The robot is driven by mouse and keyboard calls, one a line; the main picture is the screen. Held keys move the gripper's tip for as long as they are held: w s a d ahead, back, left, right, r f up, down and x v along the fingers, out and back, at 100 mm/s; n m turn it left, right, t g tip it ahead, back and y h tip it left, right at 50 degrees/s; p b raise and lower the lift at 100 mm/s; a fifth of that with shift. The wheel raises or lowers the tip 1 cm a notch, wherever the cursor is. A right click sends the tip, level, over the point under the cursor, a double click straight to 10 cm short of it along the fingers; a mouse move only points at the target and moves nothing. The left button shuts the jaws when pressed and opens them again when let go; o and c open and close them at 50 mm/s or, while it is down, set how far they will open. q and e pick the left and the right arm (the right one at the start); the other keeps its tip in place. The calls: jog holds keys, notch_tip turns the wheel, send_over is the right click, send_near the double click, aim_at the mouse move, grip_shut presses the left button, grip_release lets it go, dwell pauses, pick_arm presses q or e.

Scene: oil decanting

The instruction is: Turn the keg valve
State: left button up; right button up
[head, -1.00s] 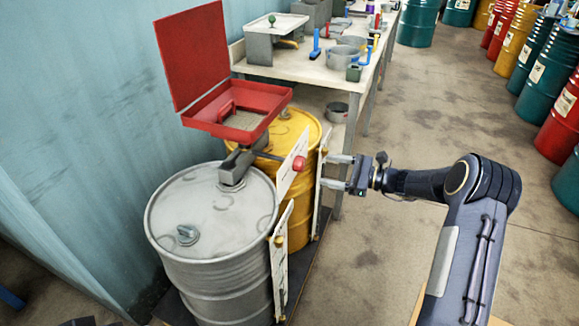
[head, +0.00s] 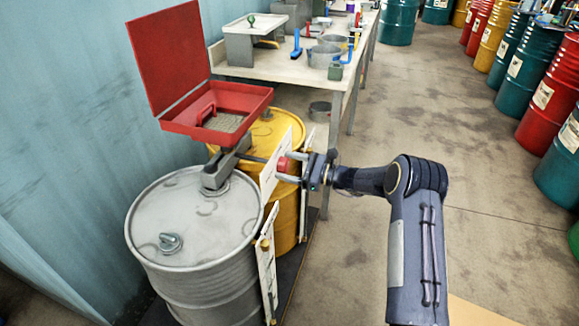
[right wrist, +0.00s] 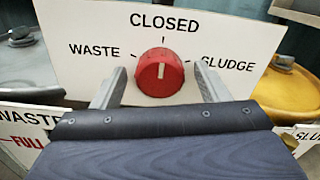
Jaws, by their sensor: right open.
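The valve knob is a round red knob (right wrist: 160,73) on a white plate (right wrist: 95,25) marked WASTE, CLOSED and SLUDGE in the right wrist view. Its white mark points up at CLOSED. The knob also shows in the head view (head: 283,164), in front of the kegs. My right gripper (right wrist: 160,85) is open, with one finger on each side of the knob; I cannot tell whether they touch it. In the head view the right gripper (head: 290,167) reaches the knob from the right. My left gripper is not in view.
A grey keg (head: 190,215) and a yellow keg (head: 285,195) stand behind the plate, under an open red box (head: 180,127). A workbench (head: 290,72) with tools is behind. Several coloured drums line the right; the floor (head: 430,100) between is clear.

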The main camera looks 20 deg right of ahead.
jog(key=c, duration=1)
jog(key=shift+f+n+b, duration=0.15)
jog(key=shift+n+b, duration=0.35)
jog(key=shift+b, duration=0.45)
jog(key=n+b, duration=1.1)
jog(key=b, duration=0.5)
jog(key=shift+f, duration=0.1)
jog(key=shift+n+b, duration=1)
jog(key=shift+r, duration=0.2)
jog(key=o, duration=1)
jog(key=shift+s, duration=0.1)
